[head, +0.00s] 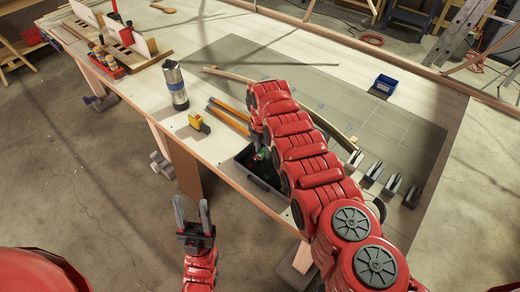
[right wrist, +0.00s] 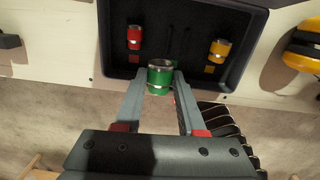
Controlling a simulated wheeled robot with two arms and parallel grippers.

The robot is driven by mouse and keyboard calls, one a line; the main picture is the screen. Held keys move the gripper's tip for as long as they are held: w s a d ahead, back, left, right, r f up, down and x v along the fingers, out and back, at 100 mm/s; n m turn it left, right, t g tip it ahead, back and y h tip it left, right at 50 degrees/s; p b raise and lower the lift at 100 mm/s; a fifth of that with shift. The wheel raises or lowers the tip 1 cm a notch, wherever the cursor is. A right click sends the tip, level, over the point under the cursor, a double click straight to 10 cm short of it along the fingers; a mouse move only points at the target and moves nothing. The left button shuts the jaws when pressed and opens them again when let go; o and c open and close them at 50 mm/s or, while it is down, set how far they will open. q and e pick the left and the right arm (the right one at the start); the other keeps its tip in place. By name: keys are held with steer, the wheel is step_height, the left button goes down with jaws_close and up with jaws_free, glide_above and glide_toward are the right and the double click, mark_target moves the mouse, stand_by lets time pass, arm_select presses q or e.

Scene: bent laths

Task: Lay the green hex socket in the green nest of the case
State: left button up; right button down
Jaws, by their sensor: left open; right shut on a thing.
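The green hex socket (right wrist: 160,80) is a short green cylinder with a metal rim, held between the fingertips of my right gripper (right wrist: 159,84) in the right wrist view. It shows over the near edge of the dark case (right wrist: 180,55); its height above the case is unclear. A red socket (right wrist: 134,36) and a yellow socket (right wrist: 219,48) sit in the case, each beside a coloured square. The green nest is not visible. In the head view, my right arm partly covers the case (head: 268,193). My left gripper (head: 191,212) is open and empty, off the table's near side.
In the head view, a flask (head: 175,85), a yellow tape measure (head: 199,123) and orange bars (head: 230,117) stand or lie left of the case. A blue bin (head: 384,85) is at the back right. Several metal blocks (head: 393,184) line the right.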

steer(key=shift+d, duration=0.2)
steer(key=shift+m, duration=0.3)
steer(key=d+f+b, duration=0.1)
steer(key=f+b, duration=0.1)
steer(key=d+f+b, duration=0.1)
steer(key=f+b, duration=0.1)
steer(key=f, duration=0.1)
steer(key=d+f+b, duration=0.1)
steer(key=f+b, duration=0.1)
steer(key=shift+w+d+f, duration=0.15)
steer(key=shift+w+d, duration=0.15)
steer(key=shift+w, duration=0.1)
steer(key=shift+f+b, duration=0.7)
stand_by(0.8)
stand_by(0.3)
steer(key=shift+c, duration=2.1)
jaws_free()
steer(key=shift+r, duration=0.1)
